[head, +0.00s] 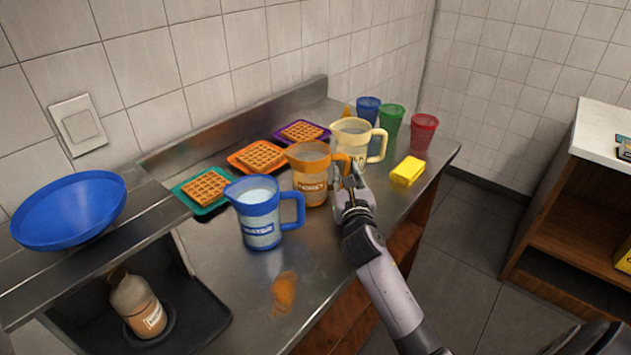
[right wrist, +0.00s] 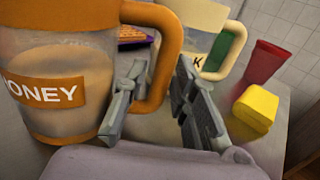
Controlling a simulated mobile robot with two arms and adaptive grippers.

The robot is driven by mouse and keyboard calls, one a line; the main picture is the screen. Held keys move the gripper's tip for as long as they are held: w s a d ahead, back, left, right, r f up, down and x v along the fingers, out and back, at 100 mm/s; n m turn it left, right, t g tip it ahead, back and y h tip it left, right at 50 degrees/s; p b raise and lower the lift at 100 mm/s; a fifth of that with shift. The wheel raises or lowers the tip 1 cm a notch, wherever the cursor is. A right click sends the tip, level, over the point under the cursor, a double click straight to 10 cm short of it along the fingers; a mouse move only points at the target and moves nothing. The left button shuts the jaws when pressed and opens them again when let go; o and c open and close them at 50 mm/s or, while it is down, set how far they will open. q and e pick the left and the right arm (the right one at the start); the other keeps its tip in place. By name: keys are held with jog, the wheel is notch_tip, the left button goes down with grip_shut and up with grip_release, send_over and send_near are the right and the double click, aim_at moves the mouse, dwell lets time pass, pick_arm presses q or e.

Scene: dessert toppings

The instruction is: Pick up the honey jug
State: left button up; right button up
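The honey jug (head: 308,178), orange with a label, stands upright on the metal counter, between the blue jug and the cream jug. In the right wrist view the honey jug (right wrist: 58,112) fills the left side, with its orange handle (right wrist: 172,45) near the middle. My right gripper (head: 348,180) is at the handle. In the right wrist view my right gripper (right wrist: 160,108) has its fingers apart, one in the handle's loop and one outside it. I cannot tell whether either finger touches the handle. My left gripper is not in view.
The blue jug (head: 260,225) stands at the left and the cream jug (head: 345,134) close behind at the right. A yellow block (head: 407,170) and coloured cups, including a red cup (head: 423,133), stand further right. Waffles on coloured plates line the wall. An orange spill (head: 284,292) lies in front.

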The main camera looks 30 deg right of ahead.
grip_shut()
dwell(0.6)
jog(key=shift+r, duration=0.2)
